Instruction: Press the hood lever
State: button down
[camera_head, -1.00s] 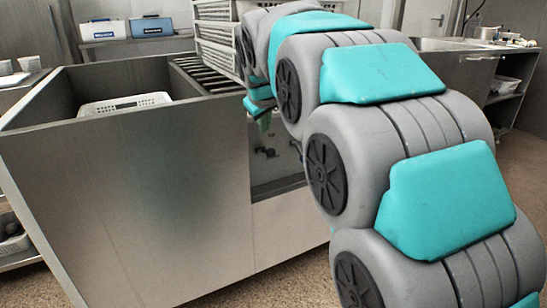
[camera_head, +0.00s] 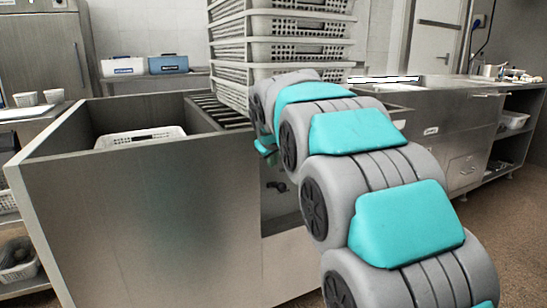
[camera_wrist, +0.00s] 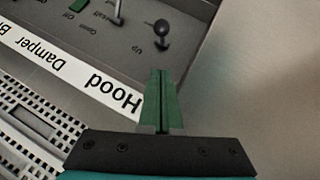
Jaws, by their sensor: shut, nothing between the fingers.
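The hood lever (camera_wrist: 162,28) is a black ball-topped knob on a grey panel in the wrist view, near the word "Up". A white label strip (camera_wrist: 75,65) reading "Hood" and "Damper" runs along the panel's near edge. My gripper (camera_wrist: 161,72) has its green fingers together with nothing between them. Its tips point at the panel, a short way below the knob in the picture and apart from it. In the head view my arm covers most of my gripper, and a dark lever (camera_head: 277,186) shows in the recess of the metal unit.
A second lever (camera_wrist: 118,12) and a green button (camera_wrist: 78,5) sit left of the knob. A perforated basket (camera_wrist: 35,135) is at lower left. In the head view, stacked baskets (camera_head: 283,45) stand behind my arm, and another basket (camera_head: 140,138) lies in the metal tub (camera_head: 130,215).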

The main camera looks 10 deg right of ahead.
aim_at(277, 186)
jog(key=w+d+f, duration=0.2)
jog(key=w+f, duration=0.1)
jog(key=f, duration=0.4)
jog(key=shift+w, duration=0.25)
jog(key=shift+s+d+f, duration=0.1)
jog(key=shift+f, duration=0.1)
jog(key=shift+s+f+t+b, duration=0.1)
jog(key=shift+t+b, duration=0.2)
jog(key=shift+b, duration=0.25)
